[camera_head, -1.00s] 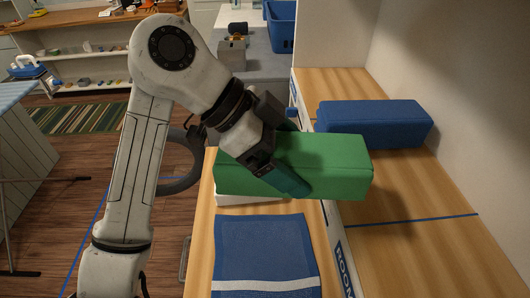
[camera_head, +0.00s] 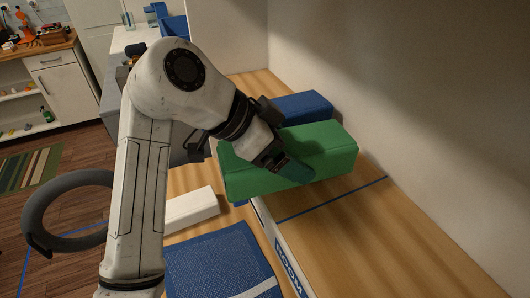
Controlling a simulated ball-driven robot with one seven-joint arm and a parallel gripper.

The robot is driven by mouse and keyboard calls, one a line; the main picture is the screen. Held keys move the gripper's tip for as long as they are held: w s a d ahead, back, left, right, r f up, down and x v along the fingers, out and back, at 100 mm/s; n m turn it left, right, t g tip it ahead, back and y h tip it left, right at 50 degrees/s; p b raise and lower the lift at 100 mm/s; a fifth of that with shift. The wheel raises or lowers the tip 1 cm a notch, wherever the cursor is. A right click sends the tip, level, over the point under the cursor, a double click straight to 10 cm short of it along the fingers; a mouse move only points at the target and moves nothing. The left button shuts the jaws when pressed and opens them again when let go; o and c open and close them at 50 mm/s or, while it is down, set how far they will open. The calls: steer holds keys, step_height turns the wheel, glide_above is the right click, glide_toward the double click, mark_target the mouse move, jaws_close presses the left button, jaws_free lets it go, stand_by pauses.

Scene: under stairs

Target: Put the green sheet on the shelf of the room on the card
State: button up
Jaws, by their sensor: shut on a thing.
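The green sheet (camera_head: 325,140) is a thick folded green bundle. My gripper (camera_head: 285,170) is shut on it, with one teal finger across its near side. The sheet is over the wooden shelf (camera_head: 350,225), beyond a thin blue dividing line (camera_head: 335,198). I cannot tell whether it touches the shelf. A blue folded bundle (camera_head: 303,107) lies just behind it, partly hidden. A white strip along the shelf's front edge bears the word "ROOM" (camera_head: 288,266); the rest of its text is cut off. I cannot make out a readable card.
A blue cloth with a white stripe (camera_head: 215,262) lies on the lower wooden top at front, with a white block (camera_head: 190,208) behind it. A wall (camera_head: 440,110) bounds the shelf on the right. The shelf's near part is bare.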

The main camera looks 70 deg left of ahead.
mark_target(310, 137)
steer(key=w, duration=0.5)
steer(key=shift+w+a, duration=0.25)
steer(key=shift+w, duration=0.05)
steer(key=shift+w+f, duration=0.1)
steer(key=shift+f, duration=0.5)
steer(key=shift+f+b, duration=0.6)
steer(key=shift+f, duration=0.05)
steer(key=shift+f, duration=0.3)
steer(key=o, duration=1.3)
steer(key=shift+c, duration=0.2)
steer(key=b+v, duration=0.3)
steer(key=v, duration=0.7)
steer(key=shift+s+r, duration=0.3)
steer(key=shift+s+a, duration=0.1)
